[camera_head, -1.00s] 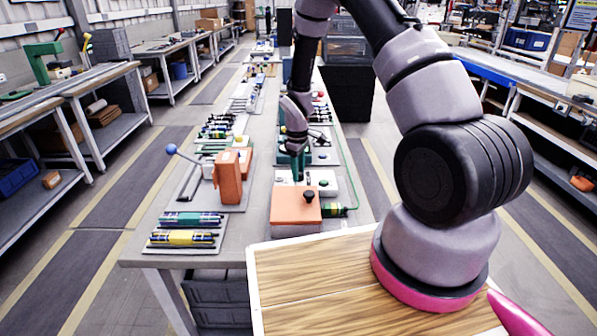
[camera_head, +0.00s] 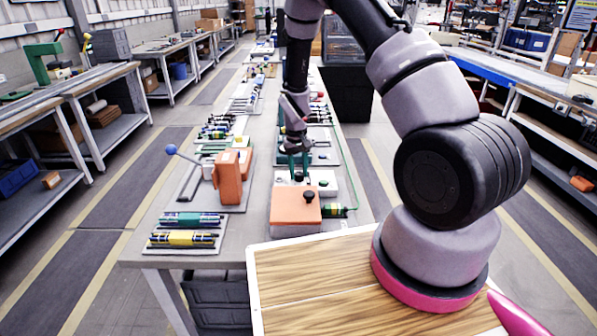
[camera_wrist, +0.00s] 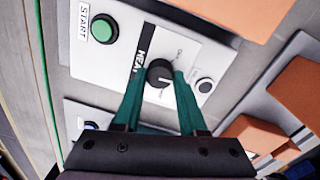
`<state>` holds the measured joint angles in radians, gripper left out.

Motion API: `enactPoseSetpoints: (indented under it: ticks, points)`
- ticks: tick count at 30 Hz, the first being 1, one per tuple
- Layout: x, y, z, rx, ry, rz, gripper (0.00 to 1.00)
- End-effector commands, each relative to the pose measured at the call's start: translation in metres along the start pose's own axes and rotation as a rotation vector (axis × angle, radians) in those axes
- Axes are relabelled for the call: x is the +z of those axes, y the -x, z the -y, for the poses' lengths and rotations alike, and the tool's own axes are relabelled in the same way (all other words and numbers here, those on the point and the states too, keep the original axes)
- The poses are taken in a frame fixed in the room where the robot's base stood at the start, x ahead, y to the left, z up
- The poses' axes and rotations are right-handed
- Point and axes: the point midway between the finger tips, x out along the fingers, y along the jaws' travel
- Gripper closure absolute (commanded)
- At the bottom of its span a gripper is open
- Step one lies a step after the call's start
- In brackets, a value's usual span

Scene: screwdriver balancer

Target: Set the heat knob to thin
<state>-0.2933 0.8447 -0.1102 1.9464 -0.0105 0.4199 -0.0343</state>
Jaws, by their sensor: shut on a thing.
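The heat knob (camera_wrist: 158,76) is a round black dial with a pale pointer line, on a white panel (camera_wrist: 215,62) marked HEAT. The small setting words around it are too blurred to read. My gripper (camera_wrist: 160,75) has two green fingers, one on each side of the knob, shut on it. In the head view my gripper (camera_head: 298,165) points down over the panel, behind an orange box (camera_head: 295,212). The knob's pointer cannot be made out there.
A green START button (camera_wrist: 102,28) and a small black button (camera_wrist: 205,85) flank the knob. An orange holder (camera_head: 229,178) with a blue-ball lever (camera_head: 171,149) stands to the left. Battery-like packs (camera_head: 185,238) lie at the bench's near left.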

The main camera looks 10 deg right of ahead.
Motion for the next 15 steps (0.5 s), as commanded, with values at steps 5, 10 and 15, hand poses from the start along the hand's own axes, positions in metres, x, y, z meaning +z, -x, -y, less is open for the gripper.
enactPoseSetpoints:
  ticks: [5,10,15]
  points:
    - [0.0003,-0.0002,-0.0006,0.001,-0.043,0.003,1.0]
    - [0.0003,-0.0002,-0.0006,0.001,-0.06,0.004,1.0]
    - [0.0003,-0.0002,-0.0006,0.001,-0.061,0.004,1.0]
